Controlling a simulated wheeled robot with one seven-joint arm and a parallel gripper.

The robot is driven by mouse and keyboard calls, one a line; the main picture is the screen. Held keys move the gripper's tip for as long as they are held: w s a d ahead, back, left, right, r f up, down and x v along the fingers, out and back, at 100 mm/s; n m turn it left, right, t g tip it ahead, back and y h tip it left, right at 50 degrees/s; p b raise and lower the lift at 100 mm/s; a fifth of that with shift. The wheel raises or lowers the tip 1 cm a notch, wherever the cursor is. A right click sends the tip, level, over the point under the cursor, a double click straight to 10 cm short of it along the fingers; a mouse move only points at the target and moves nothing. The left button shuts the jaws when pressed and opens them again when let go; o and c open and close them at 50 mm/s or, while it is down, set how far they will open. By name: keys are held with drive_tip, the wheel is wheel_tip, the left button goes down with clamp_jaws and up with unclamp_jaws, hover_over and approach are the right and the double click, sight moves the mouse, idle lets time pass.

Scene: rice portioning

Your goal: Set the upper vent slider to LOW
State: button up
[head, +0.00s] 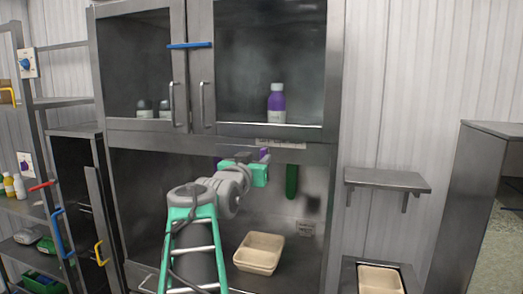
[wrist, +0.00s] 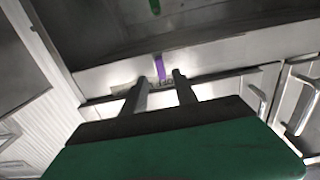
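A small purple tab (wrist: 159,67) shows in the wrist view on the pale metal strip of the cabinet, with a small marking beside it. I take it for the upper vent slider. In the head view a bit of purple (head: 264,153) shows just beyond my gripper (head: 262,166), at the bar below the upper doors. In the wrist view my gripper (wrist: 159,79) has its two dark fingers apart, with nothing between them. The tab appears in the gap, beyond the fingertips; contact cannot be told. The slider's setting is not readable.
A green upright piece (head: 291,181) is on the lower compartment's back. A beige tub (head: 259,253) stands in that compartment. The upper cabinet holds a purple bottle (head: 277,103); its doors have handles (head: 202,104) and a blue bar (head: 190,45). A wall shelf (head: 387,180) is at right.

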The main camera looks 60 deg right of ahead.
sight(262, 155)
drive_tip(key=d, duration=0.2)
drive_tip(key=w+d+p, duration=0.1)
drive_tip(key=d, duration=0.1)
drive_tip(key=shift+d, duration=0.35)
drive_tip(key=shift+c, duration=0.4)
clamp_jaws()
idle(0.6)
